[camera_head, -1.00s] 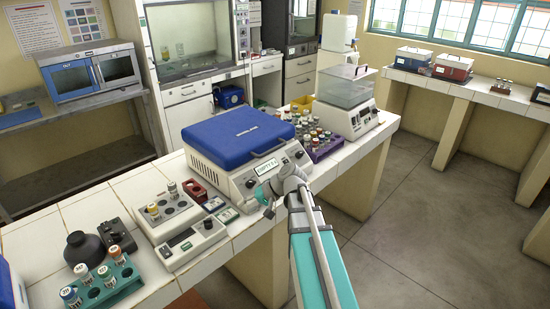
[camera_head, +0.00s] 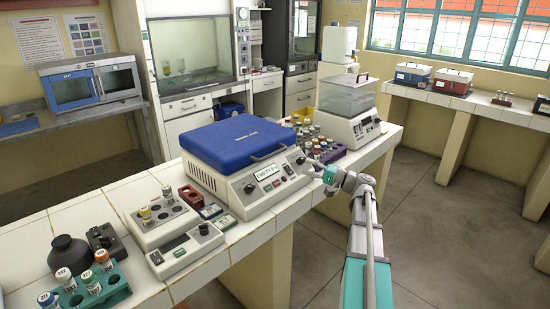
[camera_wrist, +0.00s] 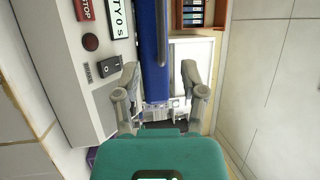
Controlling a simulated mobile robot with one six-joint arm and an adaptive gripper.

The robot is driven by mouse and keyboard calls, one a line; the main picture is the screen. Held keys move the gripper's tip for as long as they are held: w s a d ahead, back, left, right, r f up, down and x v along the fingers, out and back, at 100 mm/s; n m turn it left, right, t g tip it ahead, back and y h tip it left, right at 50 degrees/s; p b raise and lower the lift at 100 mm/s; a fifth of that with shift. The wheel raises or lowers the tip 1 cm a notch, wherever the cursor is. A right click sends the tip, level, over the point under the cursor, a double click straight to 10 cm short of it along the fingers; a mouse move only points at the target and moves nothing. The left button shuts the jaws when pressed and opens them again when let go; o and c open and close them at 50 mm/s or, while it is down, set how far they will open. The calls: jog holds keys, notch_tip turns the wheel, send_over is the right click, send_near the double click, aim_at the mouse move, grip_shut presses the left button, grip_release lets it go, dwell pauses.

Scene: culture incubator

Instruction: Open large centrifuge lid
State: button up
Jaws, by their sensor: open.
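The large centrifuge (camera_head: 262,185) is a white box with a blue lid (camera_head: 238,138) on the tiled bench, and the lid is down. A thin handle (camera_head: 267,152) runs along the lid's front edge. The front panel has a display, knobs and buttons. My gripper (camera_head: 308,162) is at the right end of that panel, just in front of it. In the wrist view my gripper (camera_wrist: 160,85) has its fingers apart, with the blue lid edge (camera_wrist: 151,50) showing between and beyond them. The panel (camera_wrist: 75,60) lies on the left there. I cannot tell whether a finger touches anything.
A purple rack of vials (camera_head: 328,150) and a white device with a clear cover (camera_head: 347,112) stand right of the centrifuge. A tube block (camera_head: 160,222), a small device (camera_head: 186,248) and a teal rack (camera_head: 105,290) are to the left. The floor at right is clear.

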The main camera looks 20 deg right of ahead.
aim_at(272, 154)
jog(key=shift+w+a, duration=0.1)
dwell(0.3)
jog(key=p+x, duration=0.2)
jog(key=x, duration=1.1)
jog(key=shift+w+a+r, duration=0.1)
jog(key=shift+w+a, duration=0.1)
jog(key=shift+c, duration=0.2)
grip_shut()
